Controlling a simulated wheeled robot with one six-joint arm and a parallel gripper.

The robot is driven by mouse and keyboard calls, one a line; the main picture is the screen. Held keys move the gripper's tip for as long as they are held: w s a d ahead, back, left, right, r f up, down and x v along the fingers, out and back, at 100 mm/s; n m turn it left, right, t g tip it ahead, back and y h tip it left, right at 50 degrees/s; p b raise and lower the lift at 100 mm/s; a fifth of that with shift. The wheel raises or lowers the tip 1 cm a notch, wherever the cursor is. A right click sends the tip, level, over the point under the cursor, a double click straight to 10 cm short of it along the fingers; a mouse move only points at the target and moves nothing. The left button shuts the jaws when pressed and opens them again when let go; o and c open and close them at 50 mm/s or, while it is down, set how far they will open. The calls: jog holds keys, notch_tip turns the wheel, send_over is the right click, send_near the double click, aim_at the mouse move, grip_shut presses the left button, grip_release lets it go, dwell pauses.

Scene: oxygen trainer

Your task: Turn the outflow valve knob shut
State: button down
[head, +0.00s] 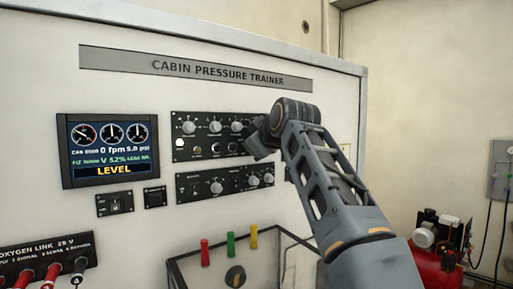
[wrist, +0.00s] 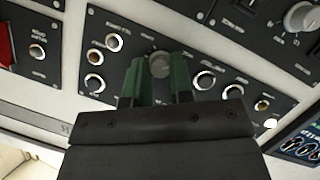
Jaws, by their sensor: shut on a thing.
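In the wrist view, the green fingertips of my gripper (wrist: 158,78) are on either side of a round grey knob (wrist: 160,64) on a dark control panel (wrist: 120,62). The gripper is shut on this knob. The small labels around it are too blurred to read, so I cannot confirm from them that it is the outflow valve knob. In the head view, my gripper (head: 258,143) is at the right end of the upper dark panel (head: 178,153). My arm hides that end and the held knob.
A lit display (head: 110,150) reads LEVEL, with 52% and 5.0 psi. Other knobs (head: 213,127) are close to the left of my gripper; a lower knob panel (head: 205,190) is beneath. Red, green and yellow handles (head: 231,243) stand below.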

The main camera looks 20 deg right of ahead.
jog(key=shift+f, duration=0.2)
dwell(0.4)
jog(key=c, duration=1)
grip_release()
jog(key=shift+r, duration=0.1)
jog(key=shift+s, duration=0.1)
jog(key=b+v, duration=0.1)
jog(key=v, duration=1.2)
jog(key=shift+s+a+r+b, duration=0.1)
jog(key=shift+s+b, duration=0.25)
jog(key=shift+b, duration=0.05)
